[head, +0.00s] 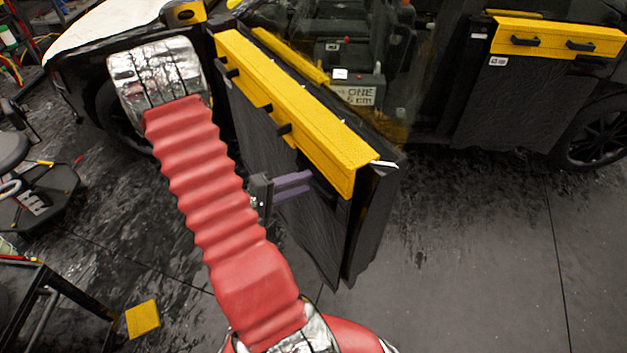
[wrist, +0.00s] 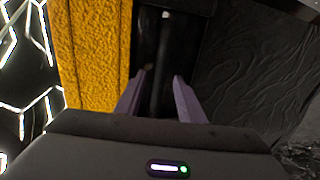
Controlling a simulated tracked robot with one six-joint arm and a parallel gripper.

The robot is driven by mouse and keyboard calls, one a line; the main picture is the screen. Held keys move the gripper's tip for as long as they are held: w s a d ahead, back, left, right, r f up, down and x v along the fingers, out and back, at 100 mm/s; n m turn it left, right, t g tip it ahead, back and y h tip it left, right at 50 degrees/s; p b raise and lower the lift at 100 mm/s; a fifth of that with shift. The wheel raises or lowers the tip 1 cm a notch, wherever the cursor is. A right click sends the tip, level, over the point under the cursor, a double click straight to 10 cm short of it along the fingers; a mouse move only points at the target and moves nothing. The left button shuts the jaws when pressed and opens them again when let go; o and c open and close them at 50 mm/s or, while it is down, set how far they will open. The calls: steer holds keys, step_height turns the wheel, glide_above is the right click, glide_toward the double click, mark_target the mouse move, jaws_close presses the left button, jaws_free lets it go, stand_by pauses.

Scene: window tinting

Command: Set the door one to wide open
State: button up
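Door one (head: 290,140) is a dark panel with a yellow top band (head: 290,110), standing ajar and angled out from the car body. My gripper (head: 311,183) reaches its outer face below the yellow band, near the free edge. In the wrist view two purple fingers (wrist: 159,82) stand apart on either side of a dark upright bar (wrist: 160,60), which looks like the door's handle. A gap seems to show between fingers and bar; contact cannot be told. The yellow band (wrist: 90,60) is left of the fingers.
A second dark door (head: 515,105) with a yellow band is at the right. A stool (head: 35,190) and a dark frame (head: 50,300) stand at left. The floor (head: 460,260) at right is clear.

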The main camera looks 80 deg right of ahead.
mark_target(314, 180)
steer(key=shift+x, duration=2.25)
steer(key=shift+c, duration=0.3)
jaws_close()
